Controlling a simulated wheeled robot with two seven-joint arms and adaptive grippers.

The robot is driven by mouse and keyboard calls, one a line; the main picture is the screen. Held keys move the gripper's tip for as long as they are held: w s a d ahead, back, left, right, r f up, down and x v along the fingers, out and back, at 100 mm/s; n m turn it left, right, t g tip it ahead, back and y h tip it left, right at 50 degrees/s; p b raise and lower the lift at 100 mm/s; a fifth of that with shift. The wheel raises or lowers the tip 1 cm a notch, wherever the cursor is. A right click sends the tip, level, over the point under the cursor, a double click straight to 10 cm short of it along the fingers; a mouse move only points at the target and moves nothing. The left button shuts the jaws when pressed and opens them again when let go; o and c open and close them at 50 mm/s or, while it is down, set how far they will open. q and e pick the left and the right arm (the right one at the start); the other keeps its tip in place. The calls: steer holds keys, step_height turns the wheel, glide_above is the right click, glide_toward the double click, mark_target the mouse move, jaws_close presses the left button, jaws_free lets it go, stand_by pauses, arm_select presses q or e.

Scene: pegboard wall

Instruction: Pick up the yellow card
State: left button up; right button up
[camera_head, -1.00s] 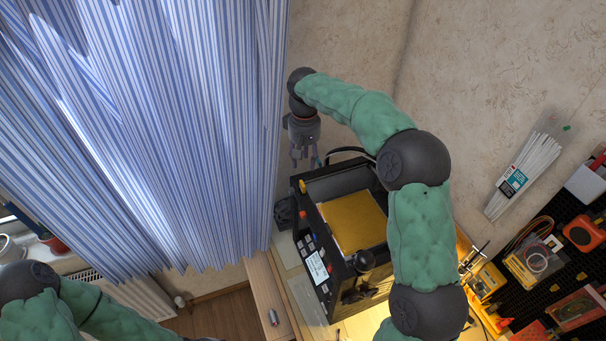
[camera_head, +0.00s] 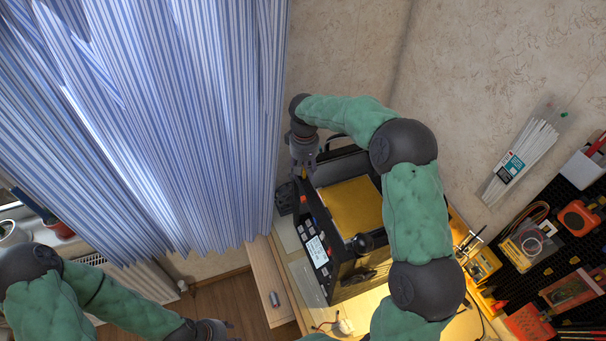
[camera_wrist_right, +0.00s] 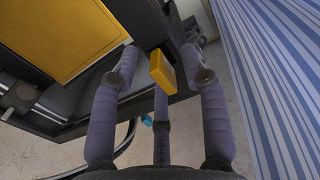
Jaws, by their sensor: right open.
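A small yellow block-like piece (camera_wrist_right: 162,72), perhaps the card, sits at the edge of the black machine in the right wrist view, between my spread fingers. In the head view it is a tiny yellow spot (camera_head: 304,173), mostly hidden by the gripper. My right gripper (camera_head: 303,164) is open, its fingers around the small piece; contact cannot be told. A large flat yellow plate (camera_head: 352,206) lies on the machine, to the right of the gripper; it also shows in the right wrist view (camera_wrist_right: 65,35). My left gripper (camera_head: 212,328) is at the bottom edge, partly cut off.
The black machine (camera_head: 322,240) with a button panel stands on the desk. A striped curtain (camera_head: 170,120) hangs close to the left of my right gripper. A pegboard with tools (camera_head: 570,250) is at the right. A small metal cylinder (camera_head: 274,299) lies on the wooden ledge.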

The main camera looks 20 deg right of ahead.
jaws_close()
steer(key=shift+r, duration=0.1)
stand_by(0.3)
